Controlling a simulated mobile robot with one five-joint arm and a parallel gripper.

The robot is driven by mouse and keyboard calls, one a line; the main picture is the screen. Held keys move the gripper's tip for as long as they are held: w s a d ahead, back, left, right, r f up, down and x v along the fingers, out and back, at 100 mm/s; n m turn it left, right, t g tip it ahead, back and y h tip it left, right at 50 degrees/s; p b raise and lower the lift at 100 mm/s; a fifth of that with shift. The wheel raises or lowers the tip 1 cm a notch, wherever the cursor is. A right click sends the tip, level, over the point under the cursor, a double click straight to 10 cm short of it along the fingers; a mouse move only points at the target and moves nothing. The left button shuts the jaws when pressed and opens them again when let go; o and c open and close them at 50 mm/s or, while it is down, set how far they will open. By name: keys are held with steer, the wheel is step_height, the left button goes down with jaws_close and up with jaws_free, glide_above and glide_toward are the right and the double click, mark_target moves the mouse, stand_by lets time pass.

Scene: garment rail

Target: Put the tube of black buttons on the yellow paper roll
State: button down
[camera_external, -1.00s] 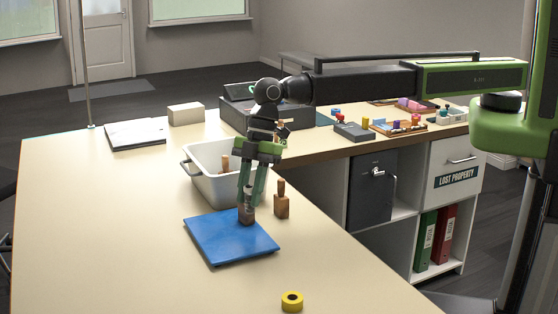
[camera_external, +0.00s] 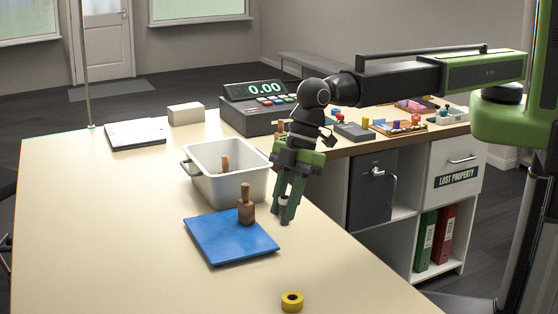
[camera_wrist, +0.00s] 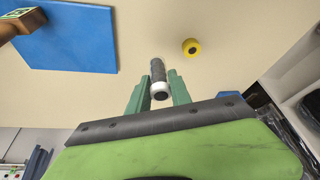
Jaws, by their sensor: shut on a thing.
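My gripper (camera_external: 286,212) is shut on a slim dark tube with a white cap, the tube of black buttons (camera_wrist: 157,72). In the wrist view the tube sits between the green fingers and points away from the camera. In the outside view it shows only as a small part between the fingertips, held over the desk right of the blue mat. The yellow paper roll (camera_external: 292,301) lies on the desk near the front edge, apart from my gripper and nearer the camera. It also shows in the wrist view (camera_wrist: 191,46), beyond the tube to the right. Its top is bare, with a dark centre.
A wooden stamp (camera_external: 246,206) stands on the blue mat (camera_external: 222,246). A white bin (camera_external: 204,178) holds another wooden-handled thing. A cash register (camera_external: 240,118) stands behind. The desk between my gripper and the roll looks clear.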

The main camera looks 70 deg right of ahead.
steer(key=s+a+f+b, duration=0.1)
steer(key=a+f+b, duration=0.1)
steer(key=a, duration=0.1)
steer(key=s+a+f+b, duration=0.2)
steer(key=a, duration=0.1)
steer(key=s+a+f+b, duration=0.2)
steer(key=a+f, duration=0.1)
steer(key=a, duration=0.1)
steer(key=shift+s+a, duration=0.1)
steer(key=shift+a, duration=0.05)
step_height(320, 180, down, 4)
steer(key=b, duration=0.5)
steer(key=shift+f, duration=0.2)
steer(key=shift+r+p, duration=0.25)
steer(key=shift+p, duration=0.05)
steer(key=shift+f, duration=0.15)
steer(key=c, duration=1.2)
jaws_free()
steer(key=shift+o, duration=0.2)
